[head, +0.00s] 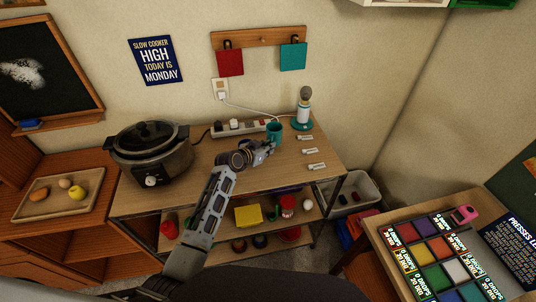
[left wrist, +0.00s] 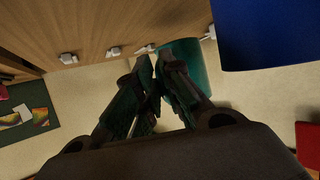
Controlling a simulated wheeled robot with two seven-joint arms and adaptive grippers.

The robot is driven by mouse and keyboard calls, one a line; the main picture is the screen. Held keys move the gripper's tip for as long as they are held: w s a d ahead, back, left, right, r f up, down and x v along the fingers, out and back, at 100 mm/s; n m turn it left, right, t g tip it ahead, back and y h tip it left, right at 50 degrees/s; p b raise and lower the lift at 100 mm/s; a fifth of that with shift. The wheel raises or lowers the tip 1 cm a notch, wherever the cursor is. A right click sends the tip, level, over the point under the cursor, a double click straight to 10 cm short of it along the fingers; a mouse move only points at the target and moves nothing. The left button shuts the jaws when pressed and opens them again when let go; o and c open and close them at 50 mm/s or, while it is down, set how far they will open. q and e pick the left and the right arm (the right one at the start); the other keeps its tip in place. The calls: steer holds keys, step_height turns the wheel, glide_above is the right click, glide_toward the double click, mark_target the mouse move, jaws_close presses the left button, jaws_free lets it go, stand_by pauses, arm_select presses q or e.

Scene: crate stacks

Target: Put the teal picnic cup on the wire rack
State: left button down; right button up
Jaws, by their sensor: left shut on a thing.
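The teal cup (head: 274,129) stands upright at the back of the wooden counter, or just above it; I cannot tell which. My left gripper (head: 269,146) reaches it from the front and is shut on it. In the left wrist view the fingers (left wrist: 158,70) of my left gripper are close together on the teal cup (left wrist: 200,72), hiding part of its wall. I cannot make out a wire rack in either view. My right gripper is not in view.
A slow cooker (head: 150,155) stands left of my forearm. A white power strip (head: 238,127) lies behind, by the wall. A teal-based appliance (head: 303,110) stands right of the cup. Small white labels (head: 312,151) lie on the counter's right part, which is otherwise clear.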

arm_select(q)
steer(key=shift+f, duration=1.8)
steer(key=shift+f, duration=0.15)
steer(key=c, duration=1.5)
jaws_free()
steer(key=shift+c, duration=0.2)
steer(key=shift+p, duration=0.3)
steer(key=shift+v, duration=1.15)
steer(key=b+v, duration=0.1)
steer(key=v, duration=0.9)
steer(key=shift+b, duration=0.3)
steer(key=shift+w, duration=0.1)
